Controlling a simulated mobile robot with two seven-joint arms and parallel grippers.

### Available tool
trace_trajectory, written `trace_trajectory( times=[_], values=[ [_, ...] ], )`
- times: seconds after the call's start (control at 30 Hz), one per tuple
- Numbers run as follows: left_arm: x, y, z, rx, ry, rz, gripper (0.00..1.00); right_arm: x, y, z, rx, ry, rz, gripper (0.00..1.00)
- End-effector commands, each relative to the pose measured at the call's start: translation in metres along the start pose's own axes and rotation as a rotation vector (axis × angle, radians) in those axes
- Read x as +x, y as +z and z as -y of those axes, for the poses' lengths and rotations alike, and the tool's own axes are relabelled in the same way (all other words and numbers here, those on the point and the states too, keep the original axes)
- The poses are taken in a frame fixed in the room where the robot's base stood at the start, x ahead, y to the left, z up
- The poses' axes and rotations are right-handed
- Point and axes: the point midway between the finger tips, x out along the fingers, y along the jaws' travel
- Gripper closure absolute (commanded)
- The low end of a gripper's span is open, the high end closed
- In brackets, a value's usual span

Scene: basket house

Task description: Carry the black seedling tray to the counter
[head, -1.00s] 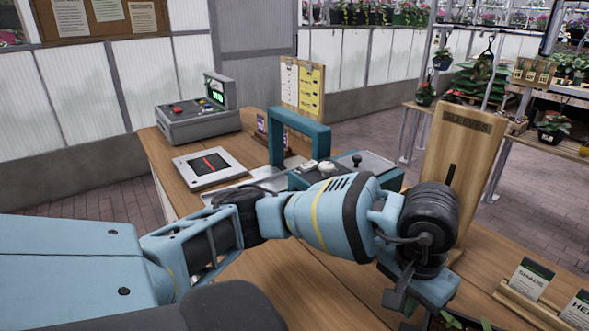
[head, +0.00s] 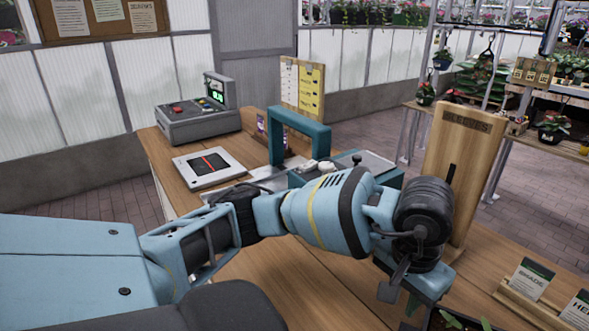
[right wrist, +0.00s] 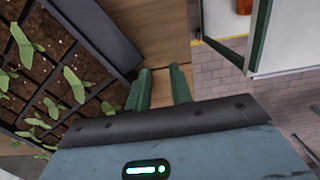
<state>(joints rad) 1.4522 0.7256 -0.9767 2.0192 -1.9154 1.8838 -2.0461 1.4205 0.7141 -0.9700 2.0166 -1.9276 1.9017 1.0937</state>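The black seedling tray (right wrist: 106,36) fills the left of the right wrist view, with green seedlings in dark soil cells. Only a small part of the tray (head: 458,321) shows at the bottom edge of the head view. My left gripper (head: 405,296) points down beside that part; whether its fingers are apart or touch the tray cannot be told. My right gripper (right wrist: 159,88) has two green fingers with a narrow empty gap, close to the tray's corner. The wooden counter (head: 290,275) runs under my left arm.
A cash register (head: 197,112), a flat device (head: 209,167) and a teal-framed machine (head: 300,130) stand on the counter. An upright wooden board (head: 455,165) stands behind my left gripper. Seed-packet stands (head: 532,280) are at the right. Bare counter shows at the lower middle.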

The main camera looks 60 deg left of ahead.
Motion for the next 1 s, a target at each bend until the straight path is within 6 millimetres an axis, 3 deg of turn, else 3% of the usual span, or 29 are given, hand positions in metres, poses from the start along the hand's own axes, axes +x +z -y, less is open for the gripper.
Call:
trace_trajectory(
  times=[0.5,0.73,1.0],
  values=[
    [-0.093,-0.001,0.000,0.001,0.000,-0.004,0.78,0.000,0.000,0.000,0.000,0.000,0.000,0.78],
    [-0.112,0.000,0.000,0.001,0.000,-0.001,0.78,0.000,0.000,0.000,0.000,0.000,0.000,0.78],
    [-0.115,0.000,0.000,0.000,0.000,0.000,0.78,-0.001,0.000,0.000,0.000,0.000,0.000,0.78]
  ],
)
